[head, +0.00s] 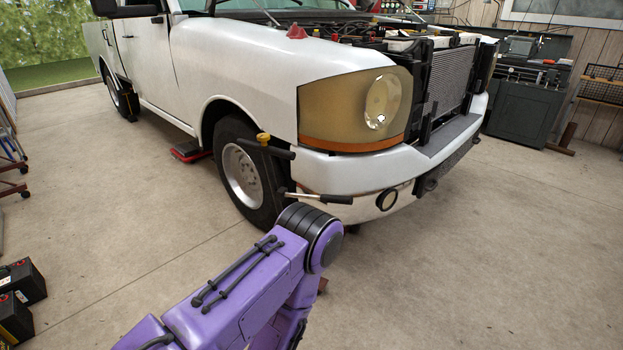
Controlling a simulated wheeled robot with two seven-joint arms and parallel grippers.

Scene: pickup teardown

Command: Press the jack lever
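What looks like the jack (268,170) stands upright beside the truck's front wheel. It has a black post, a yellow cap and a short black crossbar at the top. A metal rod with a black grip, apparently the jack lever (320,198), sticks out to the right from it, roughly level, in front of the bumper. My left arm, purple, comes in from the lower left, and its dark joint is just below the lever in the picture. It hides the lower part of the jack. Neither gripper can be seen.
The white truck (240,55) fills the upper middle, its engine bay open. A red object (190,151) lies on the floor behind the front wheel (243,172). Black boxes (22,282) sit at the lower left. A dark cabinet (522,112) stands at the back right. The right floor is clear.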

